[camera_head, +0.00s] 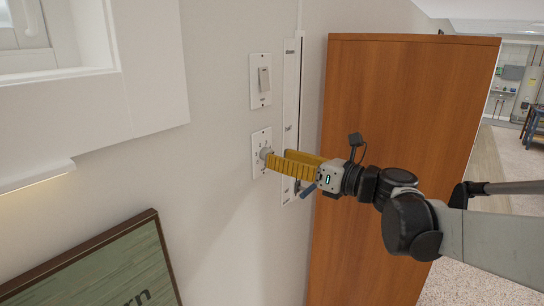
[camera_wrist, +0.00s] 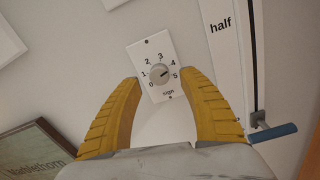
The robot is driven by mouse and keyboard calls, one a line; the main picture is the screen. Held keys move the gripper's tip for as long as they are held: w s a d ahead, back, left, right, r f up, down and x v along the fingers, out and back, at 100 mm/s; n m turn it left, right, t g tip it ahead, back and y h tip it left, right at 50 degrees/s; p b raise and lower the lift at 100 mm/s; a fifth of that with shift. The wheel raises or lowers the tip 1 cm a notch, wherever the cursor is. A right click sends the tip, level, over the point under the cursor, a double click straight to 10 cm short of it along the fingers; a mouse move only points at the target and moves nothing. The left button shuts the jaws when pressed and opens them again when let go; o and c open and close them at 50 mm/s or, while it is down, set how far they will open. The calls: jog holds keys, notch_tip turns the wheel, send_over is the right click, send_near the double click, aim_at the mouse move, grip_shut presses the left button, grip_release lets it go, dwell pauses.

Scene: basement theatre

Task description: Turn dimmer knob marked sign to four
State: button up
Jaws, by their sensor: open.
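The dimmer knob (camera_wrist: 159,72) is small, round and grey on a white wall plate (camera_wrist: 148,46) with numbers 0 to 5 around it and "sign" printed below. Its dark pointer mark seems to point right, near 4 or 5; I cannot tell exactly. The plate also shows in the head view (camera_head: 258,143). My gripper (camera_wrist: 160,78) is open, its yellow fingers on either side of the knob in the wrist view. In the head view my gripper (camera_head: 270,160) reaches the plate and partly hides the knob; contact is unclear.
A switch plate (camera_head: 260,80) is above the dimmer. A tall white slider panel (camera_head: 291,95) with a blue handle (camera_wrist: 272,132) is to the right. A wooden cabinet (camera_head: 395,110) stands close on the right. A framed green sign (camera_head: 95,270) is lower left.

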jog(key=v, duration=0.9)
jog(key=shift+s, duration=0.1)
jog(key=s+a+f+n+g+h+b, duration=0.1)
jog(key=s+f+n+g+h+b, duration=0.15)
jog(key=s+f+n+b, duration=0.6)
jog(key=s+a+f+n+g+h+b, duration=0.1)
jog(key=f+n+h+b, duration=0.2)
jog(key=f, duration=1.1)
jog(key=s+d+f+n+h+b, duration=0.4)
jog(key=s+d+f+n, duration=0.1)
jog(key=f+n, duration=0.3)
jog(key=s+d+f+n+h+b, duration=0.4)
jog(key=f+n, duration=0.3)
jog(key=f, duration=0.3)
jog(key=shift+s+d+f+n+h+b, duration=0.2)
jog(key=shift+s+d+n+h+b, duration=0.15)
jog(key=shift+s+d+h, duration=0.35)
jog(key=shift+s+a, duration=0.1)
